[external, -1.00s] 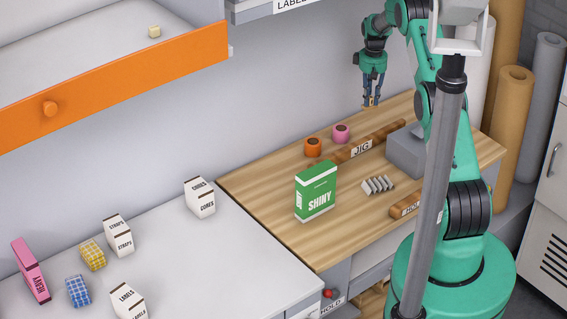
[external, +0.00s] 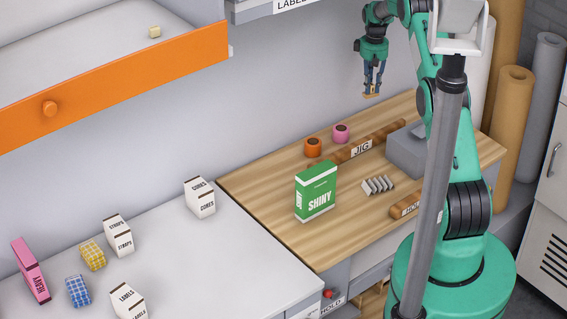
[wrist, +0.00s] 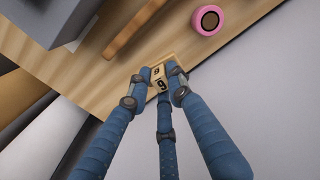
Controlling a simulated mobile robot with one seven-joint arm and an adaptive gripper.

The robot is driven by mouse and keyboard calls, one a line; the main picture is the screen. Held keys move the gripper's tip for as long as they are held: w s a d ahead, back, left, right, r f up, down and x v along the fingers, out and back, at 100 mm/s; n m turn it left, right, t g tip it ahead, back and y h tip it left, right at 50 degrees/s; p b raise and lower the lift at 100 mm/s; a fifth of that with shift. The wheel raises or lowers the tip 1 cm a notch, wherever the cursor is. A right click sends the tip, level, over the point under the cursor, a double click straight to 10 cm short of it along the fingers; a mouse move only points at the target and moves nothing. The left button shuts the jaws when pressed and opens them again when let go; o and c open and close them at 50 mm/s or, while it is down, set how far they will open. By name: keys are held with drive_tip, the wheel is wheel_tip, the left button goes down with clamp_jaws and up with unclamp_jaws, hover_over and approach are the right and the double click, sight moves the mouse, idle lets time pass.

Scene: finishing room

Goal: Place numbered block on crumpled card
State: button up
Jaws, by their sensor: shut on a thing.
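My gripper (external: 372,90) hangs above the back of the wooden bench in the external view, its fingers pointing down. It is shut on a small wooden numbered block (wrist: 158,72), held clear of the bench at the fingertips. In the wrist view the block sits between the blue fingers of my gripper (wrist: 158,84), with dark digits on two faces; one looks like a 6 or 9. A grey-white ridged piece (external: 378,185), apparently the crumpled card, lies on the bench right of the green box. I cannot make it out in the wrist view.
On the bench (external: 265,225) stand a green SHINY box (external: 316,191), an orange cup (external: 313,147), a pink cup (external: 341,133), a wooden JIG strip (external: 384,138) and a grey block (external: 407,150). Several boxes stand on the white counter (external: 215,270) at left.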

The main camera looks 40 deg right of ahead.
drive_tip(key=s+a, duration=0.8)
drive_tip(key=s, duration=0.5)
drive_tip(key=s+a+n+b, duration=0.1)
drive_tip(key=s+a, duration=0.8)
drive_tip(key=s, duration=0.4)
drive_tip(key=s+a+n, duration=0.1)
drive_tip(key=s+a, duration=0.8)
drive_tip(key=s, duration=0.5)
drive_tip(key=shift+a+f+b, duration=0.2)
drive_tip(key=shift+f+b, duration=0.1)
drive_tip(key=shift+f, duration=3.65)
clamp_jaws()
drive_tip(key=shift+w+n+b, duration=0.1)
drive_tip(key=shift+n+b, duration=0.3)
drive_tip(key=shift+b, duration=0.45)
drive_tip(key=w+d, duration=0.2)
drive_tip(key=w, duration=0.2)
drive_tip(key=w+d+f, duration=0.1)
drive_tip(key=w+d, duration=0.1)
drive_tip(key=w, duration=0.3)
drive_tip(key=w+d+b, duration=0.1)
drive_tip(key=w+d, duration=0.1)
drive_tip(key=w, duration=0.2)
drive_tip(key=shift+w+d+f, duration=0.2)
drive_tip(key=shift+w+d, duration=0.1)
